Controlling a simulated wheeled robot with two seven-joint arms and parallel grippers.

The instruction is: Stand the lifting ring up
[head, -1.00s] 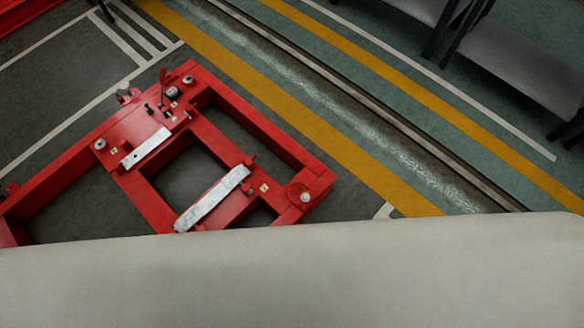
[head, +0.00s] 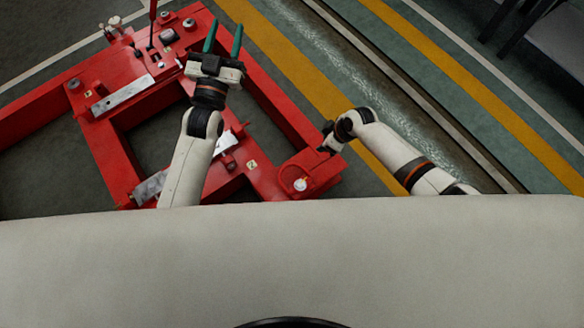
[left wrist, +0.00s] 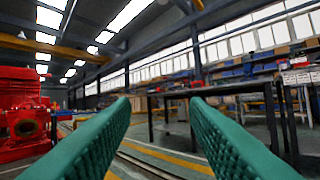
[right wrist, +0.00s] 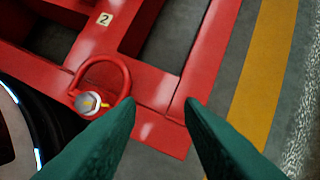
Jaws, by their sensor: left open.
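The red lifting ring (right wrist: 125,72) shows in the right wrist view as a loop beside a silver bolt head (right wrist: 88,103) on the red frame's corner. It looks tipped over towards the frame, not upright. My left gripper (head: 223,38) is open and empty over the far part of the frame, and also open in the left wrist view (left wrist: 160,102).
The red base frame (head: 275,105) has open gaps and white pads (head: 125,93). A red lever (head: 153,22) stands at its far end. A yellow floor stripe (head: 290,70) runs beyond it. Dark tables (left wrist: 235,92) and a red pump (left wrist: 25,120) show in the left wrist view.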

